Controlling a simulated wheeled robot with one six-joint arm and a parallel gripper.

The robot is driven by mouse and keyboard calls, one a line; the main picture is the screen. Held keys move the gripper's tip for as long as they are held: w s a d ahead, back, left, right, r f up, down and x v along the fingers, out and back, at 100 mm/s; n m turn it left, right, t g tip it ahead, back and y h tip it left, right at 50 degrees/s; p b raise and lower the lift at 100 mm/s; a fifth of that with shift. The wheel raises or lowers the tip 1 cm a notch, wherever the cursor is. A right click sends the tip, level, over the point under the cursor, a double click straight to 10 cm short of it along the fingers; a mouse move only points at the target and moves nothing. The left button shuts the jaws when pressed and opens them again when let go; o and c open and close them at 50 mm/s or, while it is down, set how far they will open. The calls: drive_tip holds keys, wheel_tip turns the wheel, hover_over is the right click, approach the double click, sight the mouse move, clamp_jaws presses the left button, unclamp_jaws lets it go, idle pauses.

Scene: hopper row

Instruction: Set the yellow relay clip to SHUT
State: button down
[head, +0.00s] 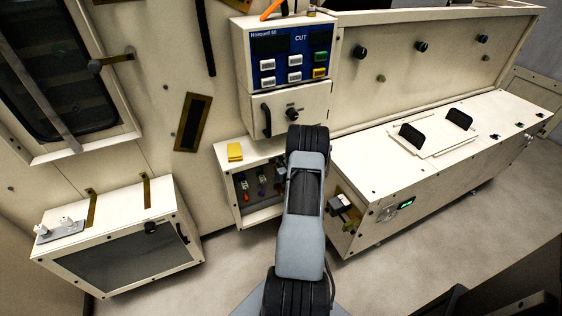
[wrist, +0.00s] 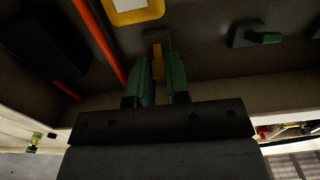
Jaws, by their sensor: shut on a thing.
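In the wrist view, the green-padded fingers of my gripper (wrist: 162,70) reach into a dark compartment. They are closed around a narrow, dull yellow tab (wrist: 157,42), which appears to be the relay clip. The tab stands out from a dark mount, its lower part between the pads. I cannot read its setting. A yellow frame with a pale face (wrist: 137,9) is just above it, cut off by the picture edge. In the head view, my arm covers my gripper and the clip; the open compartment (head: 241,190) shows beside the arm.
In the wrist view, a green-tipped lever (wrist: 264,38) is at the right and red rods (wrist: 103,40) run at the left. In the head view, a control panel (head: 291,60) is above the compartment, and a long cabinet (head: 440,185) stands to the right.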

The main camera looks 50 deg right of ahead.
drive_tip(key=shift+f, duration=0.1)
drive_tip(key=b, duration=0.2)
drive_tip(key=shift+f+t+b, duration=0.3)
drive_tip(key=shift+f+t, duration=0.1)
drive_tip(key=t+b, duration=0.1)
drive_tip(key=b, duration=0.2)
drive_tip(key=shift+s+f+h+b, duration=0.1)
drive_tip(key=shift+f+h+b, duration=0.2)
drive_tip(key=shift+f+b, duration=0.1)
drive_tip(key=t+b, duration=0.1)
drive_tip(key=b, duration=0.3)
drive_tip(key=t+h+b, duration=0.1)
drive_tip(key=t+b, duration=0.1)
drive_tip(key=b, duration=0.1)
drive_tip(key=shift+f+b, duration=0.35)
drive_tip(key=shift+f, duration=0.05)
drive_tip(key=shift+r+t+h+b, duration=0.1)
drive_tip(key=shift+t+h+b, duration=0.3)
drive_tip(key=shift+b, duration=0.75)
drive_tip(key=shift+r, duration=0.15)
drive_tip(key=c, duration=1.1)
unclamp_jaws()
